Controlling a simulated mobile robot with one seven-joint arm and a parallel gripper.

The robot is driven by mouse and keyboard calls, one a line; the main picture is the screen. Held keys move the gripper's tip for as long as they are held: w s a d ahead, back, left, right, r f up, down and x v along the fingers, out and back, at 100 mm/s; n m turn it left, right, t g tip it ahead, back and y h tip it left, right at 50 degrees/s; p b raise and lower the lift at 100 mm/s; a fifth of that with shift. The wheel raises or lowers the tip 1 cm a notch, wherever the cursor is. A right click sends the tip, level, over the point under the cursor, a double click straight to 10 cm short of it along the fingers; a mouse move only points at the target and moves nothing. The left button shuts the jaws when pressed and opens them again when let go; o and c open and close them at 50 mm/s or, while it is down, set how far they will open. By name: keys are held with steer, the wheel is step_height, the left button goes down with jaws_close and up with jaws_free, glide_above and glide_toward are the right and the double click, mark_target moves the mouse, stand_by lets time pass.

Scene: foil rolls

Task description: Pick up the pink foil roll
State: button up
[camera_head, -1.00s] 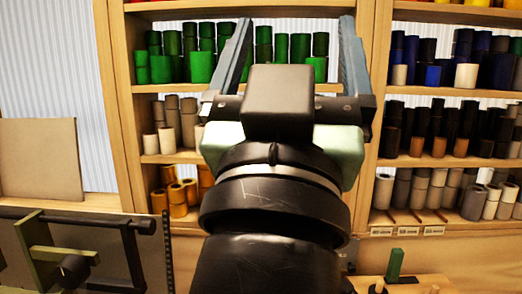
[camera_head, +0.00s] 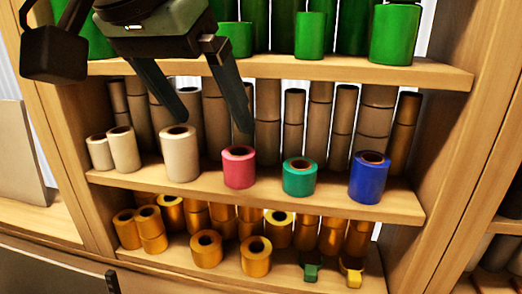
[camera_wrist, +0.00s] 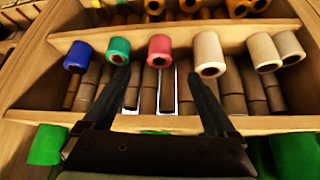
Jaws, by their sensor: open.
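The pink foil roll (camera_head: 239,167) stands upright near the front edge of the middle shelf, between a cream roll (camera_head: 180,153) on its left and a teal roll (camera_head: 299,177) on its right. It also shows in the wrist view (camera_wrist: 160,51), where the picture is upside down. My gripper (camera_head: 212,122) is open and empty, its fingers pointing down toward the shelf, above and to the left of the pink roll. In the wrist view the fingertips (camera_wrist: 158,75) lie on either side of the pink roll's line, apart from it.
A blue roll (camera_head: 369,177) stands to the right of the teal one. Tall brown rolls (camera_head: 267,118) fill the shelf behind. Green rolls (camera_head: 397,34) stand on the shelf above, with its board (camera_head: 400,74) close over the middle shelf. Gold rolls (camera_head: 256,256) are below.

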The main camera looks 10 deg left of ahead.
mark_target(233, 157)
steer(key=p+x, duration=0.1)
steer(key=x, duration=0.5)
steer(key=shift+f, duration=0.2)
steer(key=shift+w+f+p, duration=0.25)
steer(key=shift+f+p, duration=0.3)
steer(key=shift+p, duration=0.05)
steer(key=p+x, duration=0.1)
steer(key=x, duration=0.3)
steer(key=shift+w+d+f+p, duration=0.1)
steer(key=shift+w+f+p, duration=0.05)
steer(key=shift+w+p, duration=0.15)
jaws_close()
steer(key=shift+r, duration=0.2)
